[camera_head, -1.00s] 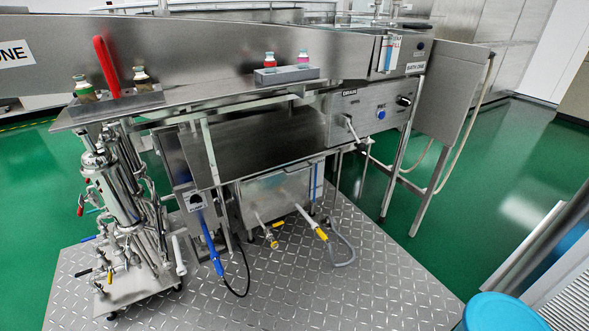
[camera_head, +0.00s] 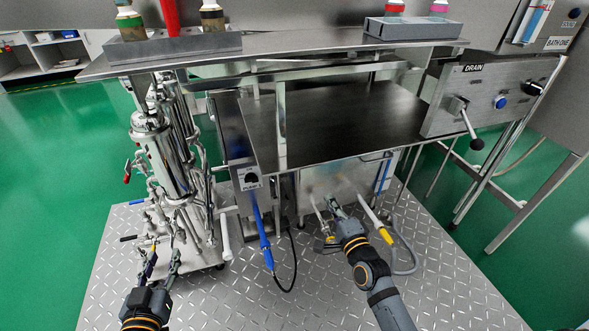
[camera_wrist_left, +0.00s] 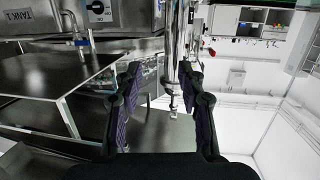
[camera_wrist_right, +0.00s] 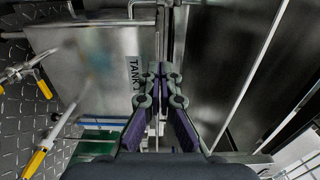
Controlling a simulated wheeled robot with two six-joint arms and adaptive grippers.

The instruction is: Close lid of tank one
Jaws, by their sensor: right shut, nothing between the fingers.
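Tank one is probably the steel box (camera_head: 350,178) under the bench in the head view. In the right wrist view a steel tank wall (camera_wrist_right: 95,65) carries a "TANK" label (camera_wrist_right: 134,74); its number is partly hidden by a finger. I cannot clearly tell the lid or its angle. My right gripper (camera_head: 333,203) is shut and empty in front of the box, and its fingertips (camera_wrist_right: 160,70) are together near the label. My left gripper (camera_head: 163,258) is open and empty, low beside the piped steel column (camera_head: 160,165); its spread fingers (camera_wrist_left: 163,78) show in the left wrist view.
A steel shelf (camera_head: 340,120) spans above the box. A blue-handled hose (camera_head: 264,240) hangs left of my right gripper. A drain panel (camera_head: 465,100) with a lever is at right. The checkered plate floor (camera_head: 440,285) is clear at right.

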